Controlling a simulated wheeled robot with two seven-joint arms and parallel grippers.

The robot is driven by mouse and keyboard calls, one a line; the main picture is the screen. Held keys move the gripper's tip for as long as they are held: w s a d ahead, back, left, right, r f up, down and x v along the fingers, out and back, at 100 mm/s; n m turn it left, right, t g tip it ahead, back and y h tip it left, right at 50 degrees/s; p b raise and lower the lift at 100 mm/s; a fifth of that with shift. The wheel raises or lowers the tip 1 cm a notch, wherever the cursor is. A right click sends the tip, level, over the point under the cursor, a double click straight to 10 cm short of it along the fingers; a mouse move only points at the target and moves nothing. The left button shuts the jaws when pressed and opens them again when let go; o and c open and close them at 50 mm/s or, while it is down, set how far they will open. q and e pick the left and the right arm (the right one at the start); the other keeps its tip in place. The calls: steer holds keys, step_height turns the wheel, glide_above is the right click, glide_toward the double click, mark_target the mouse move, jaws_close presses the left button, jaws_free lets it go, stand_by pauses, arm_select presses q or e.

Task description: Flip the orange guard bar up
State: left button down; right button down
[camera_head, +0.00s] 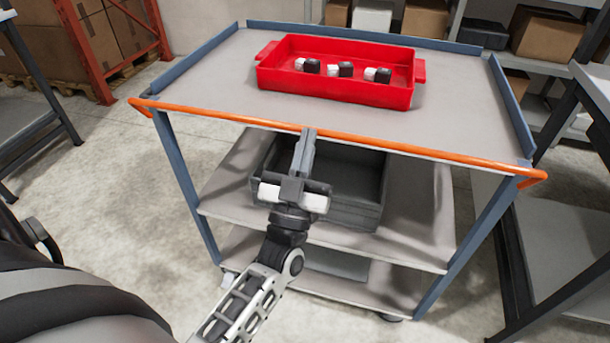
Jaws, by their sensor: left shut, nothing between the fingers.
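The orange guard bar (420,153) runs along the front edge of the cart's top shelf (210,72), from the left corner to the right corner. It lies low, about level with the shelf top. My left gripper (306,135) is shut and empty, with its fingertips at the bar a little left of its middle. I cannot tell whether the fingertips touch the bar. My right gripper is not in view.
A red tray (335,88) with several small black-and-white items stands at the back of the top shelf. A grey bin (355,215) sits on the shelf below. Blue rails (510,105) edge the other sides. A dark-framed bench (560,240) stands close on the right.

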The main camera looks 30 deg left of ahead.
arm_select(q)
steer(key=shift+p+x, duration=0.35)
steer(key=shift+x, duration=0.45)
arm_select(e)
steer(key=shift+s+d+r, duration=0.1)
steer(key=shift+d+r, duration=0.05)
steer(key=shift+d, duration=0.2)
arm_select(q)
steer(key=shift+f, duration=0.1)
stand_by(0.3)
